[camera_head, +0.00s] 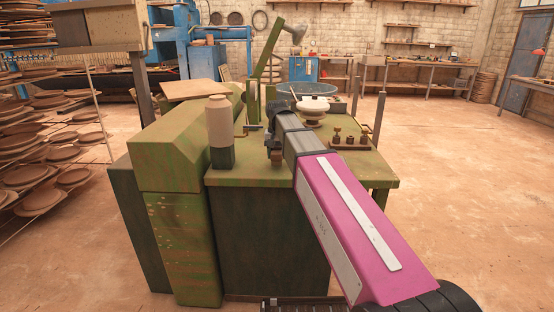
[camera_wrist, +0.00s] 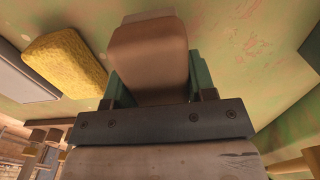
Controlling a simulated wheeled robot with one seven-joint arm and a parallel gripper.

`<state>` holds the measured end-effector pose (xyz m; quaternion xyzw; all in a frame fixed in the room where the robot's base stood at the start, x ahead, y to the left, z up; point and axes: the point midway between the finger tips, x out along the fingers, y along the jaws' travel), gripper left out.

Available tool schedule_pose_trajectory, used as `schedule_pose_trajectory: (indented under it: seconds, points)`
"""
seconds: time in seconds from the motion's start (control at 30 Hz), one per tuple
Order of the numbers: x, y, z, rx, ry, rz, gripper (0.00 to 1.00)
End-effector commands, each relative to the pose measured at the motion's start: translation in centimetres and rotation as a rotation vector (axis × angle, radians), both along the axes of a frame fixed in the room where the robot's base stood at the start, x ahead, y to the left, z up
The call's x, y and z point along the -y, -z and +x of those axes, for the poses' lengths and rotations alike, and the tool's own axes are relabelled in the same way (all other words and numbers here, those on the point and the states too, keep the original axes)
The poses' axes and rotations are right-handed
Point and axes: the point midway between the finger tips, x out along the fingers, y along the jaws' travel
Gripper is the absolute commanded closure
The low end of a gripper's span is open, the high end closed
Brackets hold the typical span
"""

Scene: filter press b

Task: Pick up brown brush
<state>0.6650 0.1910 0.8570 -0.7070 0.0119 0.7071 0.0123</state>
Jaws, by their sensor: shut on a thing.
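In the wrist view, the brown brush (camera_wrist: 148,52) shows as a smooth brown block with a paler far end. It sits between the two green fingers of my gripper (camera_wrist: 152,82), which is shut on it. A green, worn surface lies behind the brush; I cannot tell whether the brush touches it. In the head view, my arm reaches over the green bench (camera_head: 260,176).
A yellow sponge (camera_wrist: 65,64) lies left of the brush in the wrist view. In the head view, a beige canister (camera_head: 220,122) stands left of my wrist. A white-topped part (camera_head: 313,104), a knobbed block (camera_head: 350,143) and a green lever arm (camera_head: 266,62) are close by. The right floor is clear.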

Motion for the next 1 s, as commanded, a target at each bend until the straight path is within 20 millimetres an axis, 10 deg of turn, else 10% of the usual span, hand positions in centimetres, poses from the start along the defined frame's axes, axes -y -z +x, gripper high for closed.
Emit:
schedule_pose_trajectory:
  seconds: [0.6,1.0]
  points:
    - [6.5,-7.4,-7.7,0.002,0.001,0.0,0.75]
    - [7.7,-8.5,-8.8,0.0,-0.001,-0.001,0.75]
